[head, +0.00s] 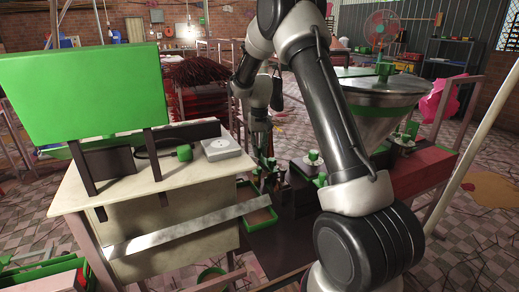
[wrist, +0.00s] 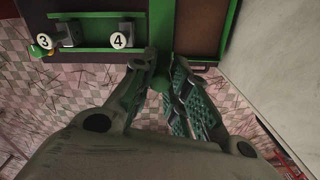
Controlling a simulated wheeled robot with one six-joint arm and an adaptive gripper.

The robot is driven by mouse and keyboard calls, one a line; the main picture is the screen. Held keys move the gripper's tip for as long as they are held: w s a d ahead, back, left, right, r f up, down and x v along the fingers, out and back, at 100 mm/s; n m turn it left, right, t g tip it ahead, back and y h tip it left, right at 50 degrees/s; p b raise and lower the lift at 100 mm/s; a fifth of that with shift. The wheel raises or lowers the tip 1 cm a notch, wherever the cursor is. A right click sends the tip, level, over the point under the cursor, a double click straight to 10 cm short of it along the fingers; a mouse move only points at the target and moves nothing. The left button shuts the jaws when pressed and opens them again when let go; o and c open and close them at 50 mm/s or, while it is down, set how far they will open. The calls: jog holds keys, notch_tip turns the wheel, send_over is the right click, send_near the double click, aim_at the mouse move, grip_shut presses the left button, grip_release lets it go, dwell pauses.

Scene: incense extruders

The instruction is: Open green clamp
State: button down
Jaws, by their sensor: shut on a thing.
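In the wrist view, my gripper (wrist: 163,62) has its two fingers closed around a small round green knob (wrist: 160,84), which looks like part of the green clamp. The knob sits between the fingers, near the green and dark machine frame (wrist: 200,28). The rest of the clamp is hidden by the fingers. In the head view, my gripper (head: 268,172) points down beside the machine, to the right of the cream bench. It is small and dark there, and the knob cannot be told apart.
A green rail with round labels 3 (wrist: 44,41) and 4 (wrist: 119,40) lies left of the fingers. The cream bench (head: 75,190) carries a scale (head: 221,149). A metal hopper (head: 375,95) stands right.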

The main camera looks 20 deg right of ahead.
jog(key=c, duration=1.3)
grip_release()
jog(key=shift+c, duration=0.2)
notch_tip(320, 180, up, 12)
